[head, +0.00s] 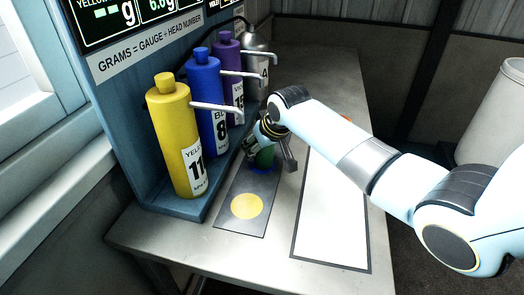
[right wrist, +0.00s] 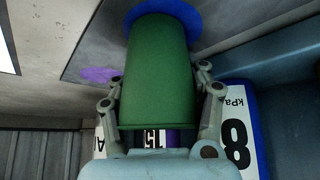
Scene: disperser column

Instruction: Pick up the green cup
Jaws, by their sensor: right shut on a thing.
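The green cup (head: 264,158) stands at the blue circle on the dark mat, partly hidden by my right gripper (head: 270,150) in the head view. In the right wrist view the cup (right wrist: 157,75) fills the middle. Its far end is against the blue circle (right wrist: 190,14); I cannot tell whether it touches. The two fingers of my right gripper (right wrist: 160,95) lie on either side of the cup and are shut on it. My left gripper is not in view.
Yellow (head: 175,140), blue (head: 208,105) and purple (head: 228,75) bottles with side spouts stand left of the mat (head: 232,222), which has a yellow circle (head: 247,206). A white panel with a dark border (head: 333,225) lies to the right. A grey bottle (head: 257,62) stands behind.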

